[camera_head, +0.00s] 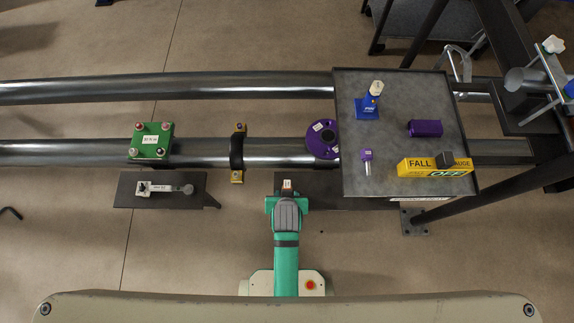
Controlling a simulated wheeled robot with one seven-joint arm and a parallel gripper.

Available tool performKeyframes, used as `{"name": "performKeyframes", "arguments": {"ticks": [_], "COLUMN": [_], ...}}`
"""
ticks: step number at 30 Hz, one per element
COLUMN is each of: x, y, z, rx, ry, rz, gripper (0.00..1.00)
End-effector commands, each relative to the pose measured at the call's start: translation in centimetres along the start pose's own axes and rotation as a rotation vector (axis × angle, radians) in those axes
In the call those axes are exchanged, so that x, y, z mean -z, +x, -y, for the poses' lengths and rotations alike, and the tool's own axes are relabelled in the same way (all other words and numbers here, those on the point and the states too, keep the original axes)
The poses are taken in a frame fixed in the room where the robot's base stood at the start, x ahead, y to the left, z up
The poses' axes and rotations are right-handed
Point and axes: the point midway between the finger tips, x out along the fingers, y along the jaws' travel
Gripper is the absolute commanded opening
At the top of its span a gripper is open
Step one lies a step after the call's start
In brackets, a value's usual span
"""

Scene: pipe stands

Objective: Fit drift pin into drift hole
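A small purple pin with a pale label (367,156), which looks like the drift pin, stands on the grey tray-like table at right, near its left edge. A purple round flange (322,139) sits on the lower pipe just left of the table. It has small dark spots that may be holes, and a white label; I cannot tell which is the drift hole. My gripper (287,187) is at the end of my green arm, below and left of the flange, apart from it and from the pin. Its fingers are too small to read.
The grey table (390,90) also bears a blue stand (367,108), a purple block (425,128) and a yellow gauge box (430,167). Left on the pipe are a green plate (151,140) and a dark clamp (237,152). A dark ledge (190,201) lies below.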

Motion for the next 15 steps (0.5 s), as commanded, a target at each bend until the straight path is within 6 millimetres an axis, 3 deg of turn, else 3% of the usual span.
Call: {"name": "performKeyframes", "arguments": {"ticks": [1, 8, 15], "x": [-1.2, -3.0, -3.6], "y": [-0.8, -6.1, -14.2], "z": [0.0, 0.0, -0.1], "rx": [0.0, -0.001, -0.002], "ry": [0.0, 0.001, 0.0], "rz": [-0.04, -0.27, -0.511], "gripper": [0.42, 0.42, 0.42]}}
